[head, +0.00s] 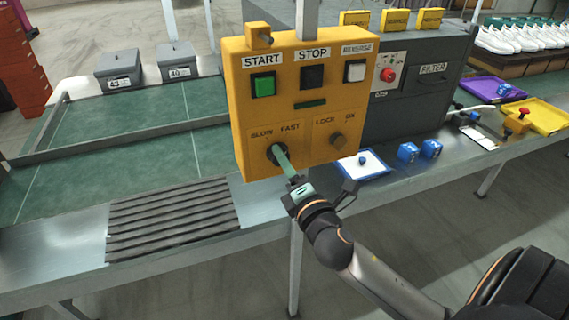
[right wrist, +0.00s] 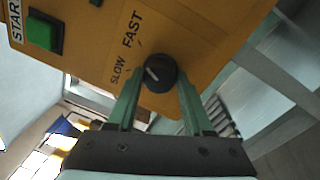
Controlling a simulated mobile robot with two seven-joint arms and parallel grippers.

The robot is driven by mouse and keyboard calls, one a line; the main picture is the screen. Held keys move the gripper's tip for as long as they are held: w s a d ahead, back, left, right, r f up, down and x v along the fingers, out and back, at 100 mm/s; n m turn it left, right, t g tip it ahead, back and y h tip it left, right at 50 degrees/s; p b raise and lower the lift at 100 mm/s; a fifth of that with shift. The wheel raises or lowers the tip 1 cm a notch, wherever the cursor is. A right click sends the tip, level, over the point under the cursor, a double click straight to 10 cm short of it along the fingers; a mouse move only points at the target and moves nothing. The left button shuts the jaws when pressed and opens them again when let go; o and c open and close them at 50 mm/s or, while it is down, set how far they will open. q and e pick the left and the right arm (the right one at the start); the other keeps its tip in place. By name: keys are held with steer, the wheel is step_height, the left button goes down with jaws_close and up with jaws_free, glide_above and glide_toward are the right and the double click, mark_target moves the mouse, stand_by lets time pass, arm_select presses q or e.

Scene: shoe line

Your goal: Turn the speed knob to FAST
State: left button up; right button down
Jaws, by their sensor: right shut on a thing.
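The speed knob (right wrist: 160,73) is a round black knob with a white mark, below the words SLOW and FAST on a yellow control box (head: 215,110). In the right wrist view its mark points toward the label side, but I cannot tell exactly which word it favours. My right gripper (head: 280,153) reaches up to the box from below. Its two green fingers are shut on the knob, one on each side, as the right wrist view shows. In the head view the fingers partly hide the knob. My left gripper is not in view.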

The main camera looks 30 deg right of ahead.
steer(key=shift+m, duration=1.2)
steer(key=shift+c, duration=1.5)
jaws_free()
steer(key=v, duration=1.2)
steer(key=shift+s+a, duration=0.15)
steer(key=shift+s, duration=0.05)
